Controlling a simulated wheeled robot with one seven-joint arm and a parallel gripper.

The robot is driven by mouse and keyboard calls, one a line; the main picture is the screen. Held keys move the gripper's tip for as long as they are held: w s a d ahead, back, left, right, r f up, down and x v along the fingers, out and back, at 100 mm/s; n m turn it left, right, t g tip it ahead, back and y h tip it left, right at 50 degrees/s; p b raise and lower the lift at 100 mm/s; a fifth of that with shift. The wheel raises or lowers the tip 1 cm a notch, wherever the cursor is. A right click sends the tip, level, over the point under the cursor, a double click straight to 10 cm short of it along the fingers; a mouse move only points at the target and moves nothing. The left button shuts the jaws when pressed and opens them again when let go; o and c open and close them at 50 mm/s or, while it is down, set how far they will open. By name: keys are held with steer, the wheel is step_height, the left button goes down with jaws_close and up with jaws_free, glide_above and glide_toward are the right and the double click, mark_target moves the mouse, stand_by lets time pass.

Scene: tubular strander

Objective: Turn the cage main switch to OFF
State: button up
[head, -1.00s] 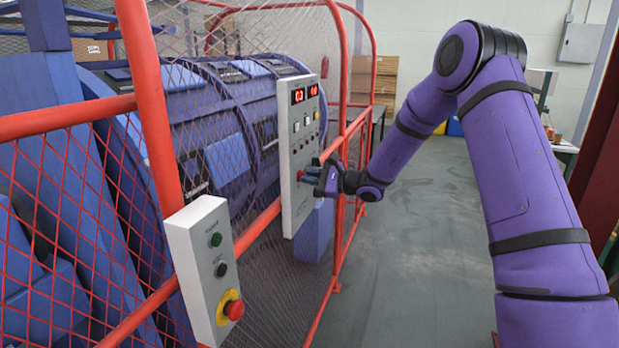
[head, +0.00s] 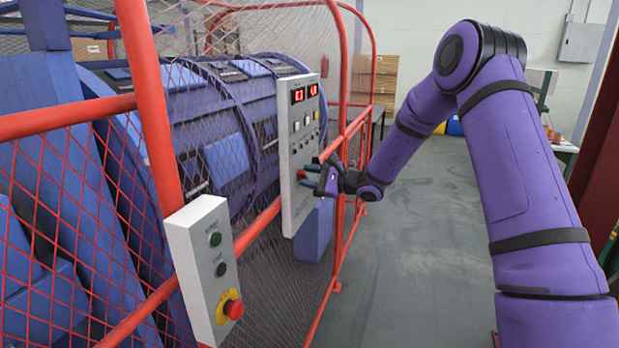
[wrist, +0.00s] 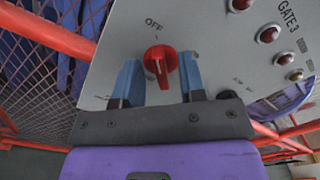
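The cage main switch is a red rotary knob (wrist: 160,60) on the grey control panel (head: 289,205). In the wrist view an OFF label (wrist: 153,24) is printed above it. The knob's grip bar stands nearly upright in that view, its lower end tilted slightly right. My gripper (wrist: 160,82) is open, with one blue finger on each side of the knob and small gaps between. Whether a finger touches it I cannot tell. In the head view my gripper (head: 310,177) is at the panel's lower part, partly hiding the knob.
A red-framed mesh cage (head: 160,110) encloses the blue strander (head: 225,120). A smaller button box (head: 205,270) with a red emergency stop (head: 233,309) is nearer. Indicator lamps (wrist: 268,34) sit beside the knob. The grey floor (head: 430,230) to the right is clear.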

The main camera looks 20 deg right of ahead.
steer(key=v, duration=1.1)
steer(key=s+a+r+n+g+h, duration=0.2)
steer(key=s+a+r+n+g, duration=0.25)
steer(key=s, duration=0.45)
steer(key=s+a+r+n+g+h, duration=0.2)
steer(key=s+a+r+n+g, duration=0.3)
steer(key=s, duration=0.5)
steer(key=s+d+r+n+t+h, duration=0.1)
steer(key=s+d+r+n+h, duration=0.1)
steer(key=s, duration=0.5)
steer(key=s+d+r+n+t+h, duration=0.1)
steer(key=s+d+r+n+h, duration=0.1)
steer(key=s+h, duration=0.3)
steer(key=s+d+r+n+t+h, duration=0.2)
steer(key=s+d+h, duration=0.1)
steer(key=s, duration=0.7)
steer(key=shift+s+d+h, duration=0.3)
steer(key=shift+r+n, duration=0.1)
steer(key=shift+n, duration=0.15)
